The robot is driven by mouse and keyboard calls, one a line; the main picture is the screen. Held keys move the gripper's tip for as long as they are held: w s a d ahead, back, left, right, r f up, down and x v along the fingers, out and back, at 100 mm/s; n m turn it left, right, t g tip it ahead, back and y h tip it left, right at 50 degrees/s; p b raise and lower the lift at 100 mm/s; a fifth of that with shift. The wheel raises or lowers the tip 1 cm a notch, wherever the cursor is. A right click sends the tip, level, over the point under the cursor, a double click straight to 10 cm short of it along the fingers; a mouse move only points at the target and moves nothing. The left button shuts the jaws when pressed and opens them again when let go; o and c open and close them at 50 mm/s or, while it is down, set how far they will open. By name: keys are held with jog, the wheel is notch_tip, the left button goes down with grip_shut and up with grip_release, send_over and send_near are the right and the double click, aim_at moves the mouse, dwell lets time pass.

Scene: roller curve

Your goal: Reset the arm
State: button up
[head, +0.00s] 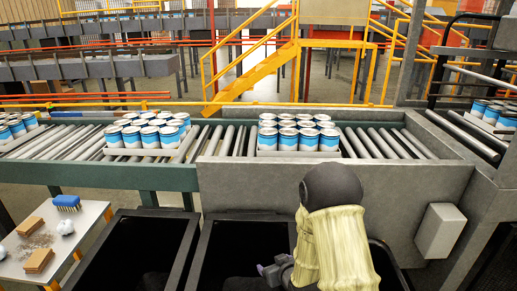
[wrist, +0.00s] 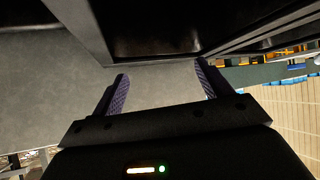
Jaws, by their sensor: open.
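My gripper (wrist: 160,90) is open in the wrist view, with its two purple-padded fingers apart and nothing between them. Below it in that view are grey floor and the dark edge of a bin. In the head view my arm stands at the lower middle right, and part of my gripper (head: 272,270) shows low beside it, over the black bins. Its fingertips are partly hidden there.
A roller conveyor (head: 235,140) crosses ahead, carrying trays of blue-and-white cans (head: 297,133). Black open bins (head: 135,250) stand in front of it. A small table (head: 75,235) at left holds a blue brush (head: 66,202), brown blocks and crumpled white pieces. A grey box (head: 440,230) is at right.

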jog(key=s+d+r+m+g+h+p, duration=0.2)
jog(key=s+d+r, duration=0.3)
jog(key=s+r, duration=0.5)
jog(key=s+d+r+m+g+h+p, duration=0.1)
jog(key=s+d+r+g+p, duration=0.4)
jog(key=s+r, duration=0.5)
jog(key=shift+s+r+m+h, duration=0.25)
jog(key=shift+r+m+h, duration=0.15)
jog(key=shift+r+m, duration=0.4)
